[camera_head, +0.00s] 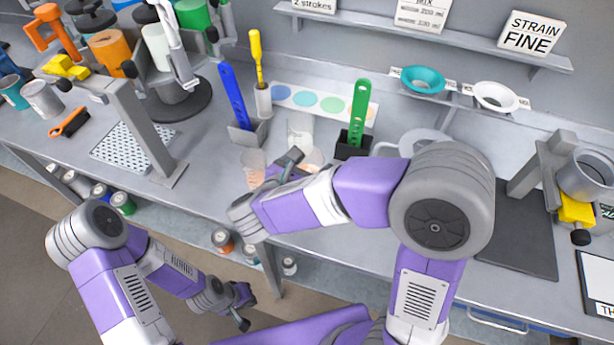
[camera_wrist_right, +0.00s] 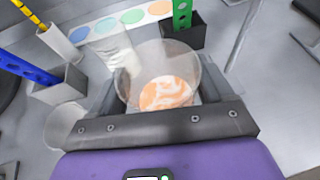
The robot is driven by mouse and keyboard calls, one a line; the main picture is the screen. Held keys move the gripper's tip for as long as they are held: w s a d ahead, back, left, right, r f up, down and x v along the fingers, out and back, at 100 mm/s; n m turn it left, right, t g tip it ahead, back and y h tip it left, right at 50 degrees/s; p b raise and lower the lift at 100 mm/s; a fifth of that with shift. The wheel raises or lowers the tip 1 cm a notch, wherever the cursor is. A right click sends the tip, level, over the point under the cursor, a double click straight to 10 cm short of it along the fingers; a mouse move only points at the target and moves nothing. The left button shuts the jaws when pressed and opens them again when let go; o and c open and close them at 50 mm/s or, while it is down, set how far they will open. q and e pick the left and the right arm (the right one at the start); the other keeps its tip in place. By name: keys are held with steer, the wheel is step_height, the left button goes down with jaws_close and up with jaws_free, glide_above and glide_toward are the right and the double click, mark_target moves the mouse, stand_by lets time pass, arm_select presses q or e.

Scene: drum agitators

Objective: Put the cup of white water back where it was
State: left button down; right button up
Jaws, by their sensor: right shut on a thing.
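My right gripper (camera_wrist_right: 165,105) is shut on a clear cup (camera_wrist_right: 163,62) with an orange-and-white swirl inside. In the head view this cup (camera_head: 313,158) is partly hidden behind my right gripper (camera_head: 292,163), over the bench. A second clear cup (camera_head: 253,162) stands just left of the gripper; it also shows at the left of the wrist view (camera_wrist_right: 65,124). A third, pale clear cup (camera_head: 300,128) stands behind, near the colour strip. I cannot tell for sure which cup is the white water. My left gripper (camera_head: 243,306) is empty and appears open, low in front of the bench.
A blue spatula (camera_head: 234,95) in a grey holder and a yellow-handled tool (camera_head: 256,58) stand left of the cups. A green slotted tool (camera_head: 359,115) stands in a black holder to the right. Bare bench (camera_head: 215,180) lies left of the cups.

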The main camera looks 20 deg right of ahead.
mark_target(314, 169)
steer(key=shift+w+f+b, duration=0.1)
steer(key=shift+f+b, duration=0.4)
steer(key=shift+f, duration=1.5)
steer(key=shift+r, duration=0.1)
steer(key=shift+f, duration=0.2)
steer(key=o, duration=1.2)
steer(key=shift+r, duration=0.1)
